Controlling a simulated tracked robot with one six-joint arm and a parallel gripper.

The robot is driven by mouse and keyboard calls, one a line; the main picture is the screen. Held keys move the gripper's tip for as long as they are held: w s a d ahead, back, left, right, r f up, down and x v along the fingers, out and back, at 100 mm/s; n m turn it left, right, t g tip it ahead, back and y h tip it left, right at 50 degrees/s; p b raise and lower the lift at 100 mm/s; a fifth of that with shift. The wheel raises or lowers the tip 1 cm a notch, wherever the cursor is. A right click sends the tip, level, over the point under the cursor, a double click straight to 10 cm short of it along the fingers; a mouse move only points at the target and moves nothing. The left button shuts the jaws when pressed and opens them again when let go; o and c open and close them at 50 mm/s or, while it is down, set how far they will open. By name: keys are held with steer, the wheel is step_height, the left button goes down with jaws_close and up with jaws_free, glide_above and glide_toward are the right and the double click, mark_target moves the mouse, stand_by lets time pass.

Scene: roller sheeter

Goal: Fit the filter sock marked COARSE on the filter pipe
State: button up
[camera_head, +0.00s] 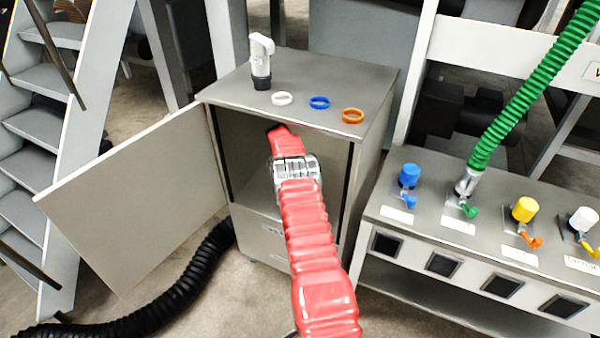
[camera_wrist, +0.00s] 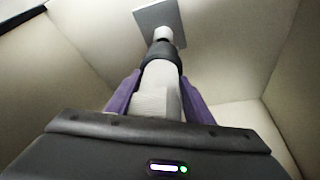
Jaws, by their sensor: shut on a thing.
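In the wrist view my gripper (camera_wrist: 160,92), with purple fingers, is closed around a whitish, sleeve-like filter sock (camera_wrist: 160,80). A dark collar (camera_wrist: 163,53) is at the sock's far end. Just beyond it, a short white pipe end (camera_wrist: 163,33) stands out from a square grey plate (camera_wrist: 148,18) on the cabinet's inner wall. The collar and pipe look in line; I cannot tell whether the collar is over the pipe or only in front of it. No COARSE mark is readable. In the head view my arm reaches into the cabinet, and gripper and sock are hidden inside.
The open cabinet (camera_head: 379,85) has its door (camera_head: 115,195) swung left. On top are a white fitting with a dark base (camera_head: 261,62) and white (camera_head: 282,99), blue (camera_head: 320,103) and orange (camera_head: 352,116) rings. A valve bench (camera_head: 440,215) stands right; a black hose (camera_head: 185,285) lies left.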

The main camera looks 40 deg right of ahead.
steer(key=shift+f, duration=1.35)
steer(key=shift+f, duration=2.4)
stand_by(2.0)
steer(key=o, duration=1.3)
steer(key=shift+v, duration=3.7)
steer(key=shift+f, duration=0.1)
